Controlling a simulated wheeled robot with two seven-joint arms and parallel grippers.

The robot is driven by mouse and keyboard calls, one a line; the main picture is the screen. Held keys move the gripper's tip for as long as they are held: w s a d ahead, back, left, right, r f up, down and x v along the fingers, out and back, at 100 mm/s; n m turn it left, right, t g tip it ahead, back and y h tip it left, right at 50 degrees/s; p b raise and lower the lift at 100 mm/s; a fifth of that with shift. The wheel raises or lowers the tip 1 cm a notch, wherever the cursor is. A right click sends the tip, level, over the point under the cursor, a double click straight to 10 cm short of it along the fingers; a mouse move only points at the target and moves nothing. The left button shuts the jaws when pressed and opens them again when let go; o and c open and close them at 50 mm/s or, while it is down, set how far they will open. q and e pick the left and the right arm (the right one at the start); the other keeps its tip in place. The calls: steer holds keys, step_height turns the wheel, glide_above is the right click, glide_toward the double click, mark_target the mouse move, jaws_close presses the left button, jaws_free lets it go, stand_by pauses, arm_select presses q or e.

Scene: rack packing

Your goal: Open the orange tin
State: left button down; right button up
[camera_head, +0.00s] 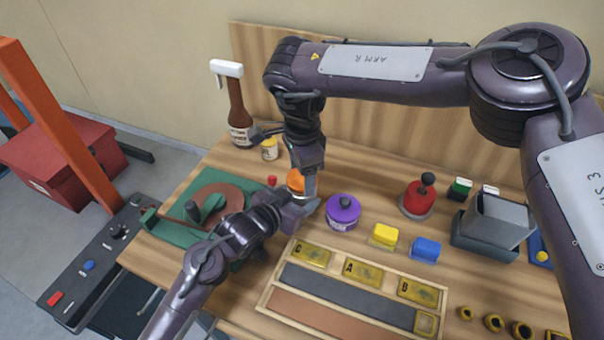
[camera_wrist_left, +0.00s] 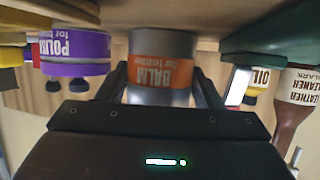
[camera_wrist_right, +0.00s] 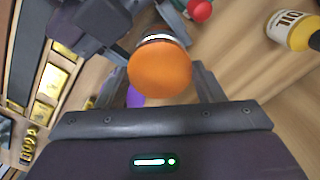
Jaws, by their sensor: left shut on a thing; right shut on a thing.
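The orange tin (camera_head: 295,180) stands near the table's middle, partly hidden by my grippers. In the left wrist view its grey body with an orange BALM label (camera_wrist_left: 163,72) sits between the fingers of my left gripper (camera_wrist_left: 163,95), which is shut on it from the side. My left gripper (camera_head: 304,205) reaches in from the front left. My right gripper (camera_head: 309,188) comes down from above. In the right wrist view its fingers (camera_wrist_right: 160,85) are shut around the round orange lid (camera_wrist_right: 160,72). The lid is at the tin's top; I cannot tell whether it is loose.
A purple polish tin (camera_head: 342,212) stands close on the right. A green leather press base (camera_head: 175,229) is on the left. The cleaner bottle (camera_head: 238,120) and oil bottle (camera_head: 269,149) stand behind. A wooden rack (camera_head: 270,297) lies in front.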

mark_target(302, 178)
steer(key=shift+r, duration=0.55)
steer(key=shift+r, duration=2.05)
arm_select(q)
steer(key=shift+c, duration=2.4)
jaws_free()
steer(key=shift+o, duration=0.8)
arm_select(e)
steer(key=shift+s+d, duration=0.1)
